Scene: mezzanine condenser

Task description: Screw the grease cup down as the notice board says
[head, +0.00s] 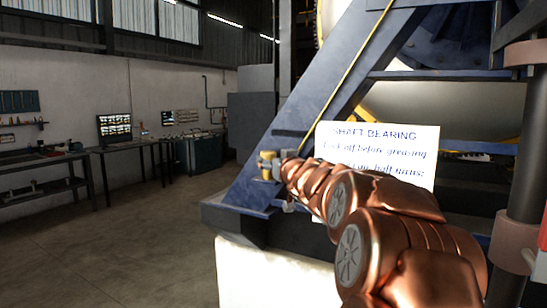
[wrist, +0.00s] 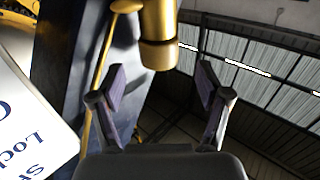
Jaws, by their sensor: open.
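The brass grease cup (head: 267,164) stands on the blue frame, left of the white notice (head: 375,140). The notice reads "SHAFT BEARING", "Lock off before greasing" and a line ending "half turns:". My arm hides the start of that line and whatever is below. In the wrist view the brass cup (wrist: 158,38) is at the top centre, and the tilted notice (wrist: 30,125) is at the left edge. My gripper (wrist: 162,80) is open and empty there. Its fingers point toward the cup, which appears just beyond the fingertips, roughly between them.
The blue machine frame (head: 238,196) surrounds the cup, with a thin yellow pipe (wrist: 98,75) close by. A dark column (head: 526,165) stands at the right. Workbenches (head: 130,148) line the far wall. The floor at left is clear.

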